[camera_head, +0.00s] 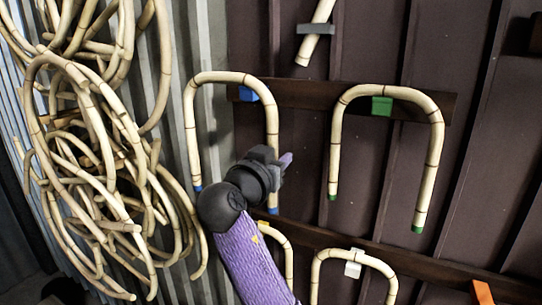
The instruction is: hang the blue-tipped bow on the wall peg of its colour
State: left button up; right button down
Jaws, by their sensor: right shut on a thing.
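The blue-tipped bow (190,125) is a pale rattan arch with its open ends down, at the upper middle of the head view. Its top bar passes just above the blue peg (251,93) on the upper dark rail; I cannot tell whether it rests on the peg. My right gripper (284,163), on a purple arm from below, is shut on the bow's right leg. The gripper hides part of that leg; the blue tip shows below it. My left gripper is not in view.
A green-tipped bow (338,140) hangs over a green peg (381,106) to the right. Below, another bow (355,258) is at a white peg (353,270), near an orange peg (482,292). Tangled rattan (125,125) fills the left side.

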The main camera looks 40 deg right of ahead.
jog(key=x, duration=0.8)
jog(key=shift+w+d+f, duration=0.2)
jog(key=shift+d+f, duration=0.05)
jog(key=shift+f, duration=0.1)
jog(key=shift+w+d+f+b, duration=0.1)
jog(key=shift+d+f+b, duration=0.1)
jog(key=shift+f+b, duration=0.25)
jog(key=shift+w+d+b, duration=0.2)
jog(key=shift+d+b, duration=0.05)
jog(key=shift+b, duration=0.25)
jog(key=shift+c, duration=2)
grip_release()
jog(key=b+v, duration=0.3)
jog(key=v, duration=0.7)
jog(key=shift+b, duration=0.4)
jog(key=shift+a, duration=0.1)
